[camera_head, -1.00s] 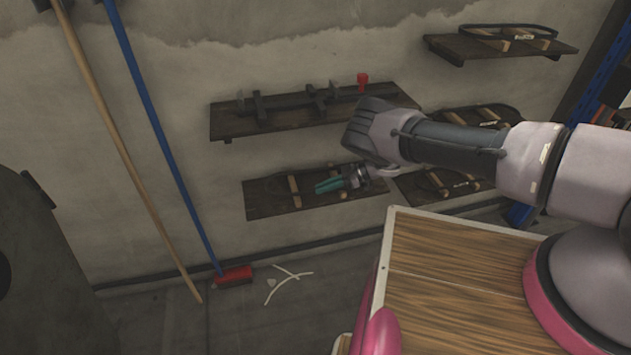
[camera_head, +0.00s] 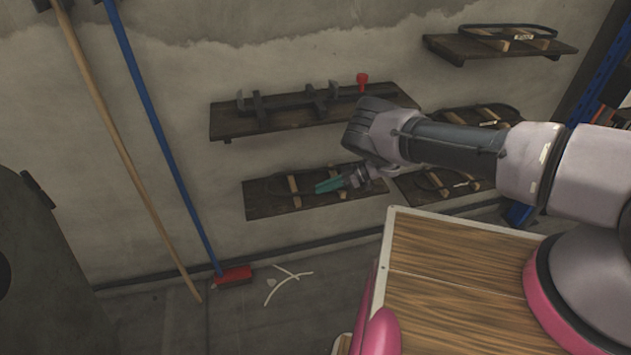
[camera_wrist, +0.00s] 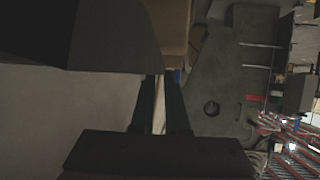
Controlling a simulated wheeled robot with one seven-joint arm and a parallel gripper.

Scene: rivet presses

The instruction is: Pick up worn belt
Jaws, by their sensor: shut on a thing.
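The worn belt (camera_head: 273,184) is a thin dark loop at the lower left shelf (camera_head: 258,205), near the light wooden pegs. It is dark against dark wood, and its right part is hidden by my gripper. My gripper (camera_head: 322,187), with teal fingers, reaches in from the right over this shelf and points left. It is shut on the belt between the pegs. In the wrist view the two dark fingers (camera_wrist: 162,108) stand close together with a narrow pale strip between them. The belt is hard to make out there.
A shelf above holds dark metal clamps (camera_head: 288,102) and a red item (camera_head: 362,81). More belts on pegs lie on the shelves at right, including the top one (camera_head: 508,36). A broom (camera_head: 165,140) and a wooden pole (camera_head: 125,150) lean at left.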

